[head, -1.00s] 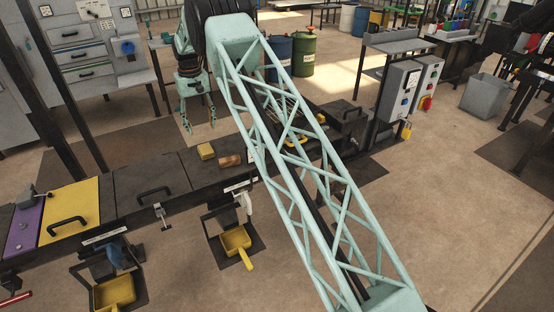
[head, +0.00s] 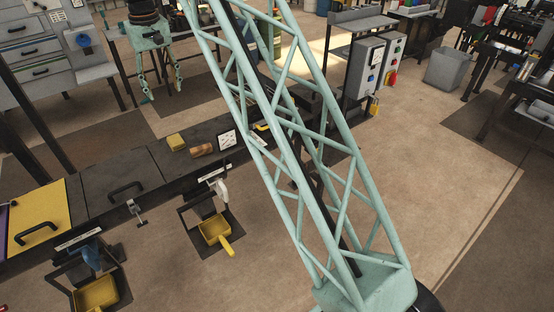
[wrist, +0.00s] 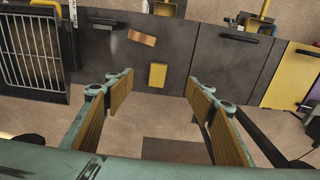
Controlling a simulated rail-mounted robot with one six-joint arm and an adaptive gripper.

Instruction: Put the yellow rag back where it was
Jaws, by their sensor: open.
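A small yellow block-like thing, likely the folded yellow rag (head: 176,142), lies on the dark bench top near its far edge. A brown block (head: 202,150) lies just right of it. In the wrist view the yellow rag (wrist: 158,75) is at the bench edge, seen between my fingers, with the brown block (wrist: 141,38) beyond it. My gripper (head: 163,92) is open and empty, above and behind the rag in the head view, apart from it. The wrist view shows my gripper (wrist: 160,80) with both fingers spread wide and nothing between them.
A metal grid (wrist: 33,50) lies at left in the wrist view. A yellow dustpan (head: 215,232) is below the bench front. Drawers (head: 35,50) stand behind.

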